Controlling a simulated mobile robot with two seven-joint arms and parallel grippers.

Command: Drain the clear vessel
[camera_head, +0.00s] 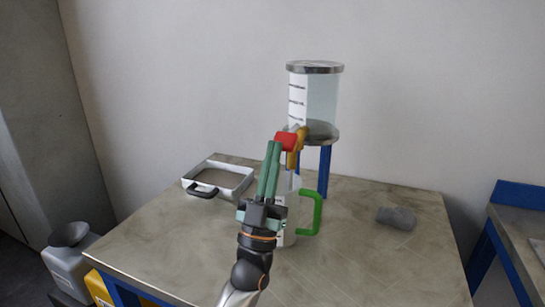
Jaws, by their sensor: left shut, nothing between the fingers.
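The clear vessel (321,100) has metal flanges and a white graduated strip, and it stands on a blue-legged stand (325,172) at the back of the table. A brass-coloured tap (296,152) with a red handle (287,140) sits at its lower front left. My left gripper (275,146) is shut and empty, its green fingers pointing up with the tips at the red handle; I cannot tell whether they touch it. A clear jug with a green handle (317,212) stands below the tap, partly hidden behind my left gripper. My right gripper is out of view.
A metal tray (240,179) with a black handle lies at the left on the table (160,238). A grey container with a funnel (69,235) stands left of the table. The front right of the table is clear.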

